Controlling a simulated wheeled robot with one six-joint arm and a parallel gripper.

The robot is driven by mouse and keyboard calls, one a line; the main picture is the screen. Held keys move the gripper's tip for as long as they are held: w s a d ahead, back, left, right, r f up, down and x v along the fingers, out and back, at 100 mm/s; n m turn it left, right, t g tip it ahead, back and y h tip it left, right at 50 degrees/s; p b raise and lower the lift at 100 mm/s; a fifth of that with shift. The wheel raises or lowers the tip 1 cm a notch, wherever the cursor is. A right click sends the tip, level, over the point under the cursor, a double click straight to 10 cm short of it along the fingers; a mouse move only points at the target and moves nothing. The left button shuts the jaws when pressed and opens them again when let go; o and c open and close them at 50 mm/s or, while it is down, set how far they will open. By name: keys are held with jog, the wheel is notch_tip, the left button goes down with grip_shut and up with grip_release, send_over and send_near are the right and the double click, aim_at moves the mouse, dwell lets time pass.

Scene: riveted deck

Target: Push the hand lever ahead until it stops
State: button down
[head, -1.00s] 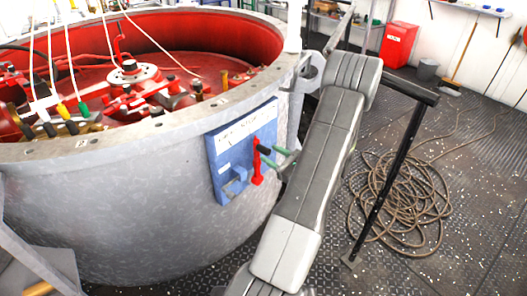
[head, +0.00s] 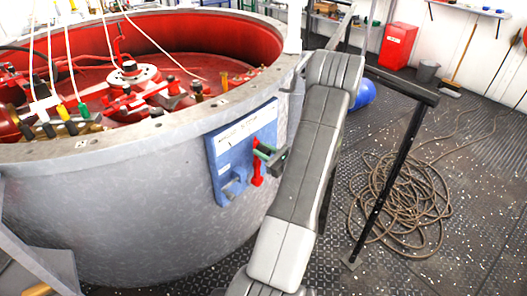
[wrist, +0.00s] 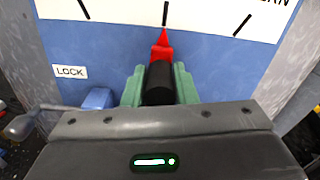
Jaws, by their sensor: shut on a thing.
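The hand lever is red (head: 257,177) with a black grip (wrist: 158,84). It stands out from a blue panel (head: 218,160) on the side of the grey tank. My gripper (head: 265,153) has green fingers. In the wrist view my gripper (wrist: 159,88) is shut on the black grip, one finger on each side. The lever's red pointed tip (wrist: 162,42) points at the middle black mark on the panel's white scale (wrist: 195,14). The lower part of the lever is hidden behind my gripper in the wrist view.
A LOCK label (wrist: 69,72) and a blue block (wrist: 97,98) sit left of the lever. The grey tank (head: 120,210) fills the left side. A black railing (head: 397,160) and coiled rope (head: 400,205) stand at right. A blue ball (head: 363,94) lies behind my arm.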

aim_at(258, 159)
jog(key=shift+s+a+f+b, duration=0.25)
jog(key=shift+b, duration=0.3)
jog(key=shift+s+a+n+b, duration=1)
jog(key=shift+s+n+b, duration=0.3)
jog(key=shift+b, duration=0.2)
jog(key=shift+f, duration=0.1)
jog(key=c, duration=1.2)
grip_release()
jog(key=p+v, duration=0.1)
jog(key=v, duration=1.2)
jog(key=shift+s+d+p, duration=0.25)
jog(key=shift+d+p, duration=0.05)
